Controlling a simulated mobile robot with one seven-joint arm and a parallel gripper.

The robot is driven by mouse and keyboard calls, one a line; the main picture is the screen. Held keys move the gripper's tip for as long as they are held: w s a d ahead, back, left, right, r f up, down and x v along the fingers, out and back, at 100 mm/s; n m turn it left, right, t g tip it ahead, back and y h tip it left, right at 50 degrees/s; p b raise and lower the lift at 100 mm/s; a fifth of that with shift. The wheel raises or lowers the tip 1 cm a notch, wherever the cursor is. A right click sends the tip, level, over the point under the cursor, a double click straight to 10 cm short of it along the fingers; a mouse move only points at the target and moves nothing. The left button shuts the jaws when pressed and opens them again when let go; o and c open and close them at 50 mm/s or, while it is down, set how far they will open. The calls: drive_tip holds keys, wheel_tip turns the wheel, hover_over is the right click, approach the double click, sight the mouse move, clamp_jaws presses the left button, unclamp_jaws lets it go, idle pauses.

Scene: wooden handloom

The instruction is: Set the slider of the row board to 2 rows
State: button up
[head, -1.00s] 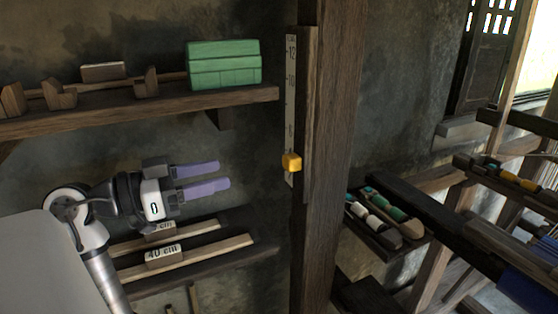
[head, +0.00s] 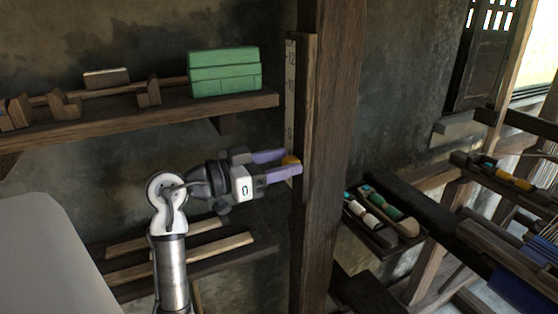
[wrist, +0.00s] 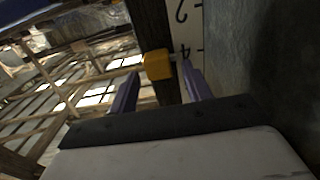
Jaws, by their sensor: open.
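The row board (head: 290,75) is a pale vertical strip with numbers, fixed to the side of a dark wooden post. Its yellow slider (head: 290,160) sits low on the strip, partly hidden by my gripper in the head view. My gripper (head: 289,162) is open at the slider, with its purple fingers pointing right. In the wrist view the yellow slider (wrist: 158,64) lies ahead between the two open fingers (wrist: 158,88), and I see no clear contact. The row board (wrist: 188,40) shows there with a 2 and a 4 close to the slider.
The dark post (head: 330,150) stands right behind the board. A shelf (head: 140,112) with a green box (head: 224,72) is above my arm at left. A lower rack (head: 190,262) is below it. A tray of bobbins (head: 378,225) is right of the post.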

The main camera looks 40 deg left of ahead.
sight(298, 179)
drive_tip(key=shift+c, duration=0.4)
clamp_jaws()
wheel_tip(298, 179, down, 5)
drive_tip(key=b, duration=0.4)
drive_tip(key=shift+o, duration=0.4)
unclamp_jaws()
drive_tip(key=b+v, duration=0.2)
drive_tip(key=v, duration=1.2)
